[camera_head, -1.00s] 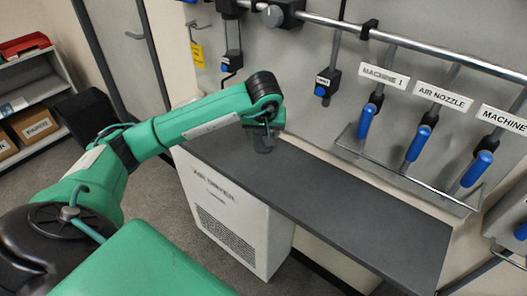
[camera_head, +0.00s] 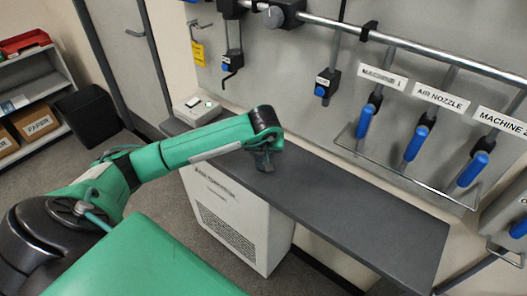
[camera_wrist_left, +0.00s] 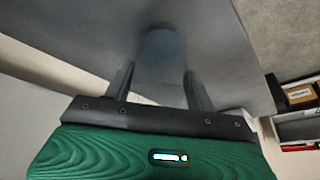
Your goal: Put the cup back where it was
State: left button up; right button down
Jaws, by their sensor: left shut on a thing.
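My left gripper (camera_head: 264,152) is over the dark grey shelf top (camera_head: 340,195), toward its left part. In the left wrist view the left gripper (camera_wrist_left: 158,88) has its two fingers on either side of a blurred, grey-blue round cup (camera_wrist_left: 161,52), and is shut on it. In the head view the cup is small and dark below the gripper and hard to make out. It is close above the shelf top; I cannot tell whether it touches. My right gripper is not in view.
The shelf's right half is clear.

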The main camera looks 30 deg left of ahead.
pick_arm(q)
jog(key=o, duration=0.7)
jog(key=shift+f, duration=0.1)
jog(key=shift+c, duration=0.2)
jog(key=o, duration=0.4)
jog(key=shift+c, duration=0.2)
jog(key=shift+o, duration=0.2)
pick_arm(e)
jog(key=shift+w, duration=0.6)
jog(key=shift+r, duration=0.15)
